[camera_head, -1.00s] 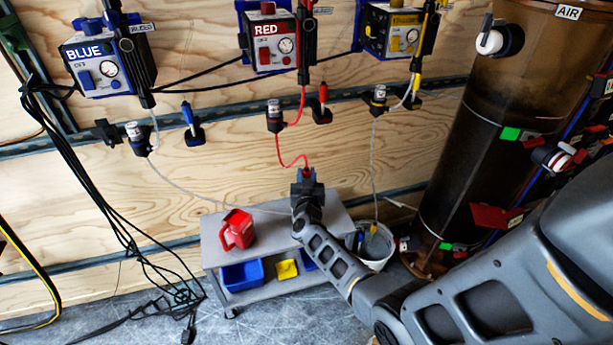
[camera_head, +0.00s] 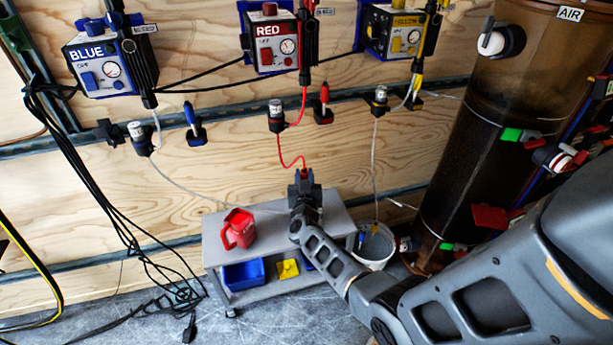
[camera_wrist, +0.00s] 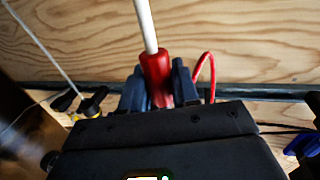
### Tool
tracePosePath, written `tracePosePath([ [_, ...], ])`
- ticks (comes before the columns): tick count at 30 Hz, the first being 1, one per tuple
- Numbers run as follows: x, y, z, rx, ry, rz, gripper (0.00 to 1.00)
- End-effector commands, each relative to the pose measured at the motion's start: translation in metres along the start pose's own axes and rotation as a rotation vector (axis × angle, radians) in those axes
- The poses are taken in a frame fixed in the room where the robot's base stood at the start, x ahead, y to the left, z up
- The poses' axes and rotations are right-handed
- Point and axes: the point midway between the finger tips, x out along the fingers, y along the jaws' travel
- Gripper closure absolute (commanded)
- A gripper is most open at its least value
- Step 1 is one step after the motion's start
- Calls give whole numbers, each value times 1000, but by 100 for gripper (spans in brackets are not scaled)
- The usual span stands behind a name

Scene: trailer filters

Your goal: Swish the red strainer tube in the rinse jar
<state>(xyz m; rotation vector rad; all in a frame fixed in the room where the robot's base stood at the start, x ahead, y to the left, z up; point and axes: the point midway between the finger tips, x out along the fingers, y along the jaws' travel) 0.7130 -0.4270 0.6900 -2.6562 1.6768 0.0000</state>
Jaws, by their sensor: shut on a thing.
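My gripper (camera_head: 304,178) is in front of the plywood wall, over the back of the grey cart. It is shut on the red strainer tube, whose red grip (camera_wrist: 157,78) sits between the fingers in the wrist view. A thin white shaft (camera_wrist: 146,25) runs from the grip to the top of that view. In the head view the lower part of the tube is hidden behind my gripper. A red hose (camera_head: 280,150) runs to it from the wall fitting.
The grey cart (camera_head: 272,240) holds a blue bin (camera_head: 243,274) and a yellow item (camera_head: 287,269) below. A white bucket (camera_head: 376,248) stands right of it, near a brown tank (camera_head: 470,130). Black cables (camera_head: 85,180) hang left. A pale hose (camera_head: 180,182) slopes behind the cart.

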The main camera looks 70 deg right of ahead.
Motion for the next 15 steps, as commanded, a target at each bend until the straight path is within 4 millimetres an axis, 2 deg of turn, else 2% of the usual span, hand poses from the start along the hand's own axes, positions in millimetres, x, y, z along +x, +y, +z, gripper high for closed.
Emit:
tracePosePath([
  [9,4,15,-20,0,1,2,100],
  [15,5,19,-21,0,0,0,100],
])
